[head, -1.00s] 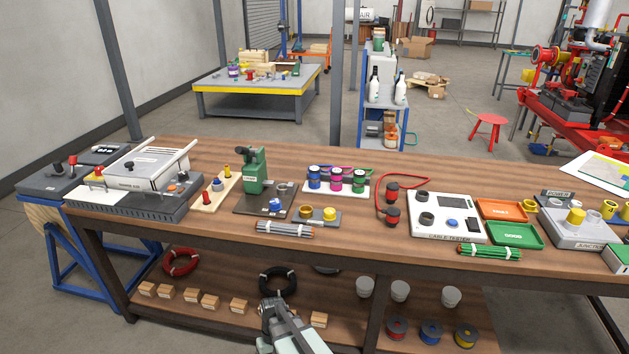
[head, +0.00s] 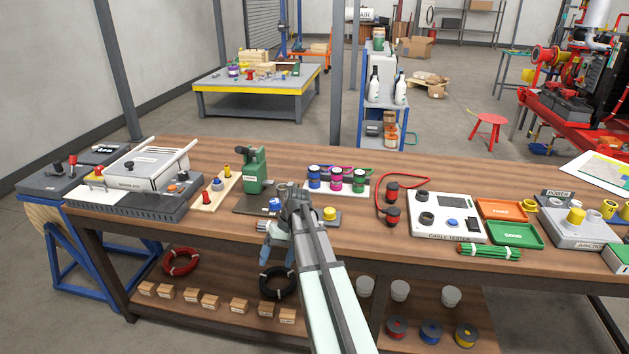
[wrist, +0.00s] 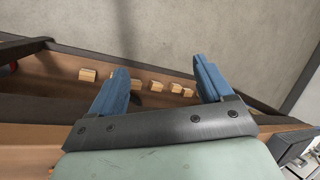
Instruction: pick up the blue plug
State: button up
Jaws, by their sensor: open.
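A small blue plug-like piece (head: 275,204) sits on the dark plate (head: 246,201) in front of the green press. Another small blue piece (head: 217,184) stands on the wooden strip between red and yellow ones. I cannot tell from the picture alone which is the blue plug. My gripper (head: 268,250) hangs by the bench's front edge, just in front of and below the dark plate, apart from both pieces. In the wrist view its two blue fingers (wrist: 160,66) are spread with nothing between them, pointing toward the lower shelf and floor. Neither blue piece shows there.
The green press (head: 254,170) stands behind the dark plate. A rack of coloured spools (head: 337,188) and a yellow piece (head: 330,213) are to the right. The cable tester (head: 447,217) is further right. Wooden blocks (head: 210,302) line the lower shelf.

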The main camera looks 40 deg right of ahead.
jog(key=shift+m+t, duration=0.3)
jog(key=shift+t, duration=0.6)
jog(key=w+d+r, duration=0.2)
jog(key=r, duration=0.1)
jog(key=w+d+r, duration=0.2)
jog(key=d+r, duration=0.1)
jog(key=w+d+r, duration=0.2)
jog(key=shift+w+d+r, duration=0.25)
jog(key=shift+d+r, duration=0.05)
jog(key=shift+r, duration=0.1)
jog(key=w+d+r+m+h, duration=0.2)
jog(key=w+d+r, duration=0.2)
jog(key=w+d, duration=0.65)
notch_tip(320, 180, up, 8)
jog(key=m+g+h, duration=0.1)
jog(key=m+h, duration=0.1)
jog(key=h, duration=0.1)
send_over(315, 168)
notch_tip(315, 168, down, 14)
jog(key=shift+w+r, duration=0.1)
jog(key=shift+r, duration=0.05)
jog(key=c, duration=1.3)
jog(key=shift+o, duration=0.2)
jog(key=shift+r, duration=0.15)
